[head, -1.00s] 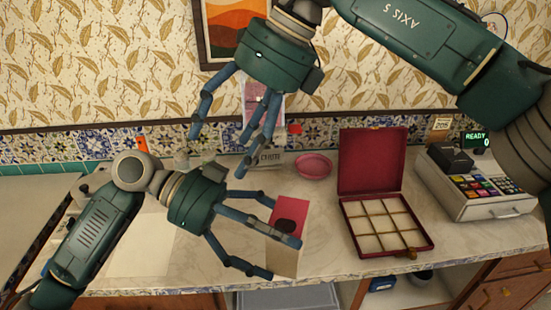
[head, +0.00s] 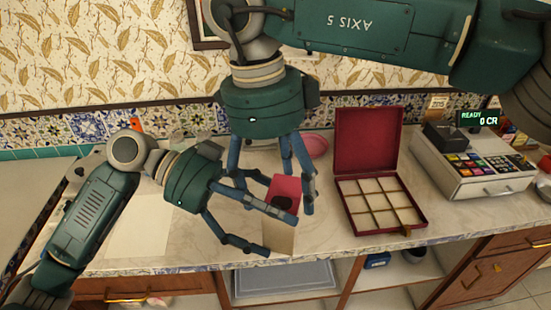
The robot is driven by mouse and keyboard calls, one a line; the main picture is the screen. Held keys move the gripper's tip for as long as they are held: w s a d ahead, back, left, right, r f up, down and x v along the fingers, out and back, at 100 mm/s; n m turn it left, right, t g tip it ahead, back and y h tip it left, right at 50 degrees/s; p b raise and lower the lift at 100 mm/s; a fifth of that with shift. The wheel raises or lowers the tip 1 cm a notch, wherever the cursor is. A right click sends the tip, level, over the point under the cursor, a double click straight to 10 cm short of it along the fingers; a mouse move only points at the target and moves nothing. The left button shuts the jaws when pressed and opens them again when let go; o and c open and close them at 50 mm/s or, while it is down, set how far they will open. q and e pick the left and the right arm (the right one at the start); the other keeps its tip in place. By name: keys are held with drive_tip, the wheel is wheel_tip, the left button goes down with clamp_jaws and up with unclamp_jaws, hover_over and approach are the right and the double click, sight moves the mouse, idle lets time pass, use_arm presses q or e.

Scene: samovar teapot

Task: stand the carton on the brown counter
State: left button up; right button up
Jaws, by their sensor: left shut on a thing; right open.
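The carton (head: 285,189) has a red upper part with a dark patch and a beige lower part. My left gripper (head: 278,225) is shut on it, with fingers across its front and sides. The carton looks roughly upright near the counter's front edge; I cannot tell whether its base touches anything. My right gripper (head: 272,188) is open and points down from above, with its fingers around the carton's top. The counter (head: 330,240) has a pale marbled top over brown wooden fronts; no plainly brown top shows.
An open red compartment box (head: 428,228) stands right of the carton. A cash register (head: 462,170) is further right. A pink dish (head: 318,146) is partly hidden behind my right gripper. Open shelves (head: 340,284) lie below the counter. Bare counter shows between carton and box.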

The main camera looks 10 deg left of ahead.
drive_tip(key=shift+d+f, duration=0.15)
drive_tip(key=shift+f, duration=1.25)
drive_tip(key=shift+c, duration=0.2)
use_arm(q)
drive_tip(key=shift+r, duration=0.1)
use_arm(e)
drive_tip(key=c, duration=1.3)
use_arm(q)
drive_tip(key=o, duration=1.1)
use_arm(e)
drive_tip(key=shift+s, duration=0.1)
drive_tip(key=shift+c, duration=0.3)
use_arm(q)
drive_tip(key=shift+w, duration=0.1)
use_arm(e)
drive_tip(key=shift+s, duration=0.1)
drive_tip(key=shift+c, duration=1)
